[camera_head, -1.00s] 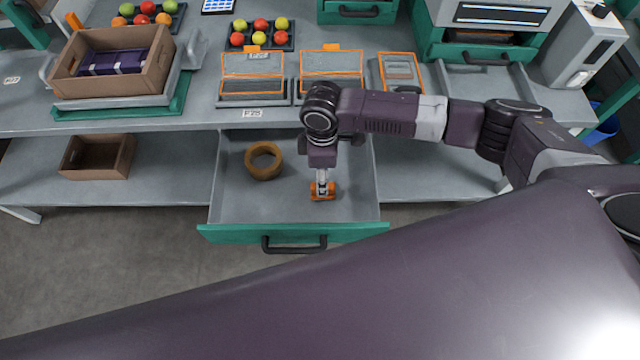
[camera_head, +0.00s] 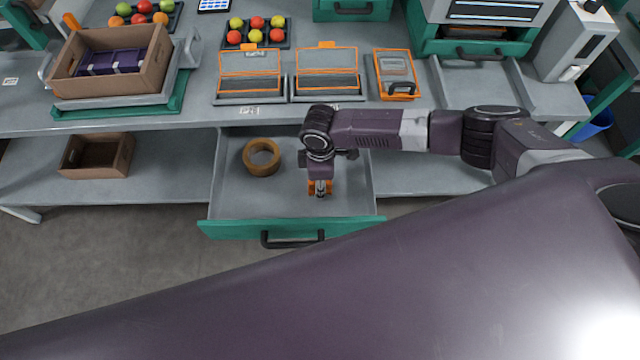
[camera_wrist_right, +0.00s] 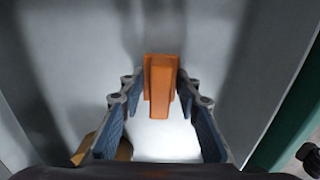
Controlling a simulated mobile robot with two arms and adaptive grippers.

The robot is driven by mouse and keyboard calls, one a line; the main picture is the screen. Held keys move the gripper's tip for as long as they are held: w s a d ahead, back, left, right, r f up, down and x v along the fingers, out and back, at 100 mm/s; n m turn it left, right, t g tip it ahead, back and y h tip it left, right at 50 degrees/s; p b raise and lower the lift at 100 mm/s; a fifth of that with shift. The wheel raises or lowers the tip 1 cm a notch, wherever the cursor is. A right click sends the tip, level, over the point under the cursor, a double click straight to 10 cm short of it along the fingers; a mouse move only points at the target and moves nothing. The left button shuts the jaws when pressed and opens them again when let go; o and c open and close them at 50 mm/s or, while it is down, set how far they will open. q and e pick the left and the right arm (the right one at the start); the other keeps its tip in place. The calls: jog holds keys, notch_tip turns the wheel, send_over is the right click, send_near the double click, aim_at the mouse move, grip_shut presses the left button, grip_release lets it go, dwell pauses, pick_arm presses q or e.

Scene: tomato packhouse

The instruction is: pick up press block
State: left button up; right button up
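The press block looks to be the orange block (camera_wrist_right: 161,85) lying in the open grey drawer (camera_head: 240,200). In the head view it (camera_head: 312,187) is partly hidden by my right gripper (camera_head: 320,190), which points straight down at it. In the right wrist view, the two fingers of my right gripper (camera_wrist_right: 160,82) stand on either side of the block, their tips beside its far end. A thin gap shows on the left side, so the fingers look open around it. My left gripper is out of view.
A brown ring (camera_head: 262,157) lies in the drawer, left of the gripper. The drawer's green front (camera_head: 225,230) has a black handle. The bench above holds orange-framed boxes (camera_head: 328,85) and a brown crate (camera_head: 150,85). A large purple link of mine fills the foreground.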

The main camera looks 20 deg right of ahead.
jog(key=c, duration=0.5)
notch_tip(320, 180, up, 20)
jog(key=shift+r+b, duration=0.1)
jog(key=shift+b, duration=0.55)
